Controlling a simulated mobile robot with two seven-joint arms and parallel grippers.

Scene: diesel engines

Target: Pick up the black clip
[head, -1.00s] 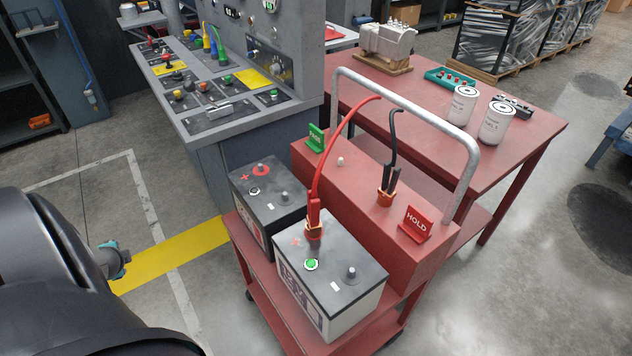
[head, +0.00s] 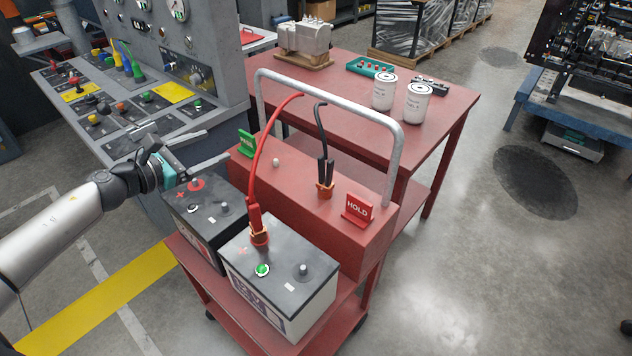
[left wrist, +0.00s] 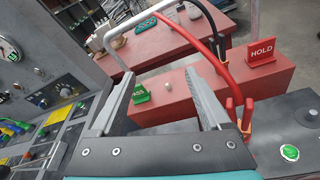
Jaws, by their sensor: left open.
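The black clip (head: 326,172) stands upright on top of the red box on the cart, its jaws down at an orange piece and its black cable rising above it. My left gripper (head: 217,146) is open and empty above the rear battery, left of the red box and well apart from the clip. Its two fingers also show in the left wrist view (left wrist: 158,73). My right gripper is out of view.
The red clip (head: 257,222) sits on the front battery (head: 285,250), its cable arching between my gripper and the black clip. A green sign (head: 246,144), a HOLD sign (head: 358,208) and a metal handle (head: 330,88) stand around the box. The control console (head: 200,60) is close behind my left gripper.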

